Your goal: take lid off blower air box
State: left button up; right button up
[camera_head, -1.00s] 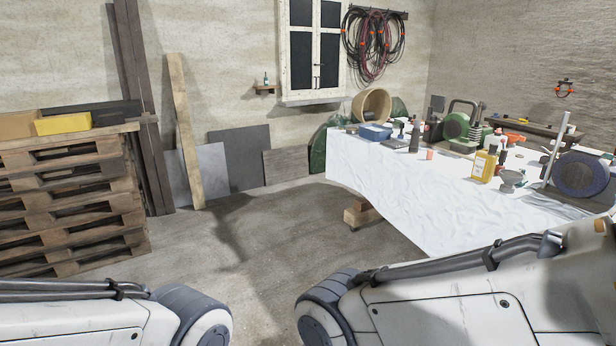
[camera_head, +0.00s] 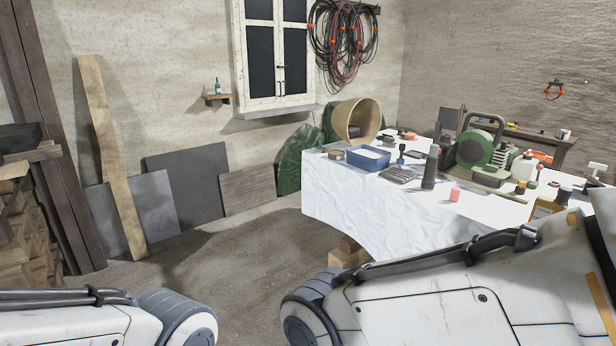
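A green machine with a round housing and a dark carrying handle (camera_head: 478,146) stands on the white-covered table (camera_head: 345,200) at the right. It looks like the blower, but I cannot make out an air box or its lid from here. My two arms show at the bottom of the view, left and right, both well short of the machine. Neither gripper is in the picture.
The floor (camera_head: 225,255) between is clear.

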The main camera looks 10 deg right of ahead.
aim_at(490, 171)
jog(key=z, duration=0.4)
jog(key=i, duration=1.65)
jog(key=z, duration=1.45)
jog(key=i, duration=1.5)
jog(key=z, duration=0.7)
